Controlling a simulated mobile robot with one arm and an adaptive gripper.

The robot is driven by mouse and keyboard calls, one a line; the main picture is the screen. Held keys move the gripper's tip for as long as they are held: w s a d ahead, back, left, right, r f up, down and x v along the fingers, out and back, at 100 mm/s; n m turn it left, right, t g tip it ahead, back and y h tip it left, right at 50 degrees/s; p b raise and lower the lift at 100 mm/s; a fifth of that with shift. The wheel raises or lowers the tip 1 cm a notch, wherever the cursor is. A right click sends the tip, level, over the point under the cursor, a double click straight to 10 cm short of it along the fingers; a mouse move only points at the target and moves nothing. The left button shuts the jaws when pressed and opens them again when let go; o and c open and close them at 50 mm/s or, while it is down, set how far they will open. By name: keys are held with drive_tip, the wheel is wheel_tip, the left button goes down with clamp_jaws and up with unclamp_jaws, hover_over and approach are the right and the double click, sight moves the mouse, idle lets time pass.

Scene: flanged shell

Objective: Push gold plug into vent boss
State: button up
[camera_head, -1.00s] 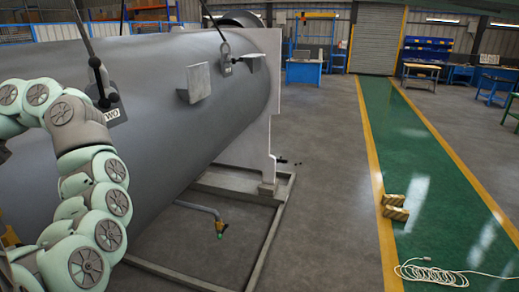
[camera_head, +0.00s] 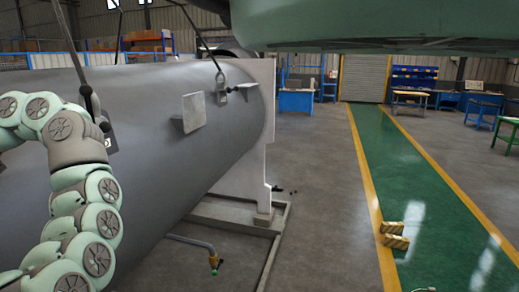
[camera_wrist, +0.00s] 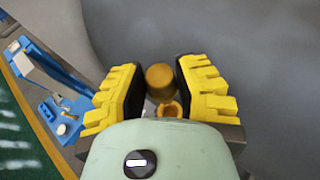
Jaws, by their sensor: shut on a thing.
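In the wrist view, my gripper (camera_wrist: 160,88) has yellow fingers with black pads, shut on the gold plug (camera_wrist: 160,77), a short round gold body between the pads. Just below the plug in the picture is a small orange-gold ring (camera_wrist: 168,109) with a dark hollow. I cannot tell whether it is part of the plug or the vent boss. The grey shell (camera_head: 150,125) is a large horizontal cylinder in the head view, and a smooth grey surface fills much of the wrist view. My gripper is not visible in the head view, and no vent boss can be made out there.
A hose with a brass and green end (camera_head: 214,262) lies by the shell's floor frame (camera_head: 235,212). Sling cables with shackles rise from the shell. Floor to the right is mostly open.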

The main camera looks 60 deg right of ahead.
drive_tip(key=shift+a+f+b, duration=0.1)
drive_tip(key=shift+f+b, duration=2.45)
drive_tip(key=shift+f, duration=0.35)
drive_tip(key=shift+b, duration=1.15)
drive_tip(key=shift+f+b, duration=1.75)
drive_tip(key=shift+f, duration=0.3)
drive_tip(key=o, duration=1)
drive_tip(key=v, duration=0.7)
drive_tip(key=shift+s+d+r, duration=0.15)
drive_tip(key=shift+d, duration=0.15)
